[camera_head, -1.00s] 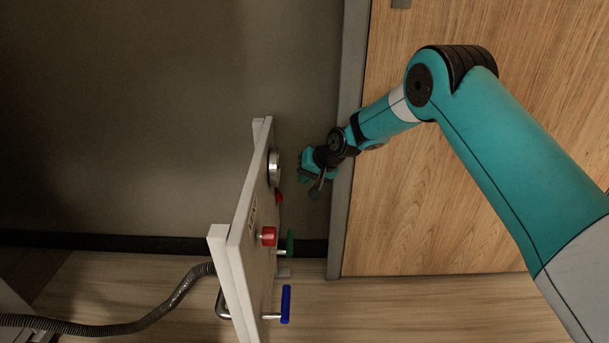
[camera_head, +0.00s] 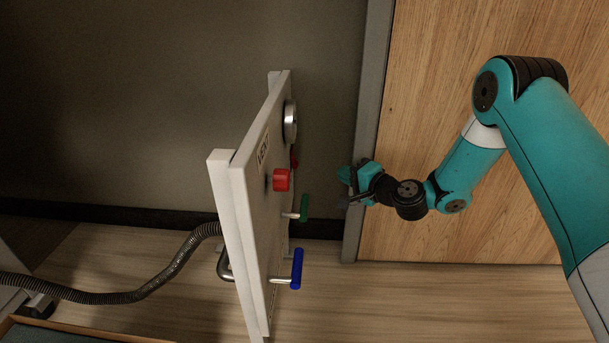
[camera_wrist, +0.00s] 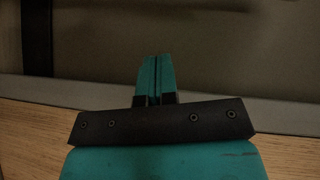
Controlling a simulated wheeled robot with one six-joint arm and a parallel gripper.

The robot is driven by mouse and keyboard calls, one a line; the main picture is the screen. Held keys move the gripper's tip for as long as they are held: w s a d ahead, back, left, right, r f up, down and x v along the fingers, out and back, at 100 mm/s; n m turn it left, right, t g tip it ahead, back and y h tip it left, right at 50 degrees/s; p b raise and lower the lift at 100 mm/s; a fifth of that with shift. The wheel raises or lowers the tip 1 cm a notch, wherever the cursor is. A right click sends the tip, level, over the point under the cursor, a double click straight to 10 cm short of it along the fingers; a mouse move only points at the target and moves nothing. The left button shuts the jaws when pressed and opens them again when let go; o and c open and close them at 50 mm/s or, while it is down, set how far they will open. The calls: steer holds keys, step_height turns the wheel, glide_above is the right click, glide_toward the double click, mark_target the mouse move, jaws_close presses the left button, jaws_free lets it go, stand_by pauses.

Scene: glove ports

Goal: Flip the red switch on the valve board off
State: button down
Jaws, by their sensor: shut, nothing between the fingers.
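The white valve board (camera_head: 250,215) stands upright, seen nearly edge-on in the head view. A blocky red knob (camera_head: 281,180) sticks out from its face. A second red part (camera_head: 294,158) shows just beyond it, partly hidden; I cannot tell its shape or setting, nor surely which red part is the switch. My gripper (camera_head: 344,180) is to the right of the board, apart from it and touching nothing. In the wrist view the teal fingers (camera_wrist: 153,78) are together with nothing between them. The board is not visible in the wrist view.
The board also bears a round metal dial (camera_head: 290,121), a green-handled lever (camera_head: 304,208) and a blue-handled lever (camera_head: 297,267). A grey hose (camera_head: 150,293) lies at left. A wooden panel (camera_head: 430,100) with a grey edge stands behind my arm. Space between gripper and board is clear.

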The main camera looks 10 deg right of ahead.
stand_by(0.3)
steer(key=b, duration=0.4)
glide_toward(297, 161)
steer(key=w, duration=0.5)
steer(key=shift+w+a+f+b, duration=0.1)
steer(key=shift+a+f+b, duration=0.1)
steer(key=shift+a+b, duration=0.5)
steer(key=shift+w+a+f+b, duration=0.15)
steer(key=shift+a+b, duration=0.1)
steer(key=shift+a, duration=0.85)
steer(key=shift+s, duration=0.1)
